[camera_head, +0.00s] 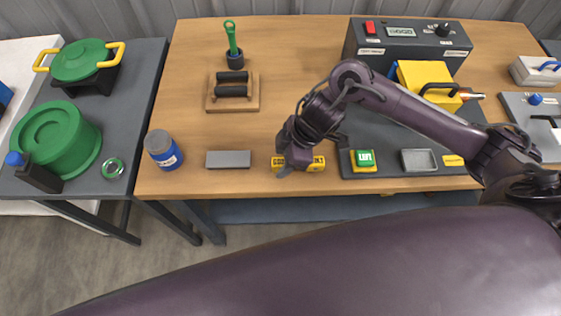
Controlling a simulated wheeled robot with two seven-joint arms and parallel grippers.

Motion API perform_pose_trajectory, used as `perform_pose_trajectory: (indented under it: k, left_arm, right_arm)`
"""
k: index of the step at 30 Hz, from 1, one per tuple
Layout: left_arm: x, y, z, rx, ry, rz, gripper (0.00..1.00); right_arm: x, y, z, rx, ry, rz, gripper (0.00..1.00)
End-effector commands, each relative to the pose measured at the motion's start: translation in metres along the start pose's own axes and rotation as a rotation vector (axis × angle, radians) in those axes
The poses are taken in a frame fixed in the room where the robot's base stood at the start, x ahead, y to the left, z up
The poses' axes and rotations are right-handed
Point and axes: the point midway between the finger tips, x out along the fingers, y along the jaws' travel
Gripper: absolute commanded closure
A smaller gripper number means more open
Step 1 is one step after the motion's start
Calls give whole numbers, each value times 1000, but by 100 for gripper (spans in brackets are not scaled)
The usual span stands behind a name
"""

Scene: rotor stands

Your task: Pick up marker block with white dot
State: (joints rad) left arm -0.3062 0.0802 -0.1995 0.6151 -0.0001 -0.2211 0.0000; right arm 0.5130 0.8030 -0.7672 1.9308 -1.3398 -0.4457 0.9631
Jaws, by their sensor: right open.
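A yellow block with dark lettering (315,164) lies near the front edge of the wooden table. My right gripper (291,161) is open, low over this block, and hides part of it. I cannot tell whether its fingers touch the block. I cannot make out a white dot on either block. My left gripper is not in view.
A grey block (228,159) and a blue-grey jar (163,150) stand to the left on the wooden table (190,110). A roller stand (233,91) is behind them. A grey tray (418,160), a yellow case (424,78) and a control box (407,42) are to the right.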

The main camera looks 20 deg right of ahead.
Motion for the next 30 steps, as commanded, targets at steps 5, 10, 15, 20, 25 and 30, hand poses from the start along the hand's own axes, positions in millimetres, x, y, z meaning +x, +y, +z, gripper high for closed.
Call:
perform_pose_trajectory:
  k: [5, 10, 15, 20, 25, 30]
  left_arm:
    - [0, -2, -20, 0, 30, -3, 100]
    - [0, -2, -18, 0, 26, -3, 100]
    - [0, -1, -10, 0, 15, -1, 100]
    - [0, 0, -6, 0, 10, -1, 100]
    - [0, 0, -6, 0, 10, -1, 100]
    - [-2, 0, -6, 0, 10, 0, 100]
  right_arm:
    - [1, 0, 0, 0, 0, 0, 49]
    - [1, 0, 0, 0, 0, 0, 66]
    - [1, 0, 0, 0, 0, 0, 88]
    - [1, 0, 0, 0, 0, 0, 98]
    - [0, 0, 0, 0, 1, 1, 98]
    - [-10, 1, -5, -1, 2, 1, 98]
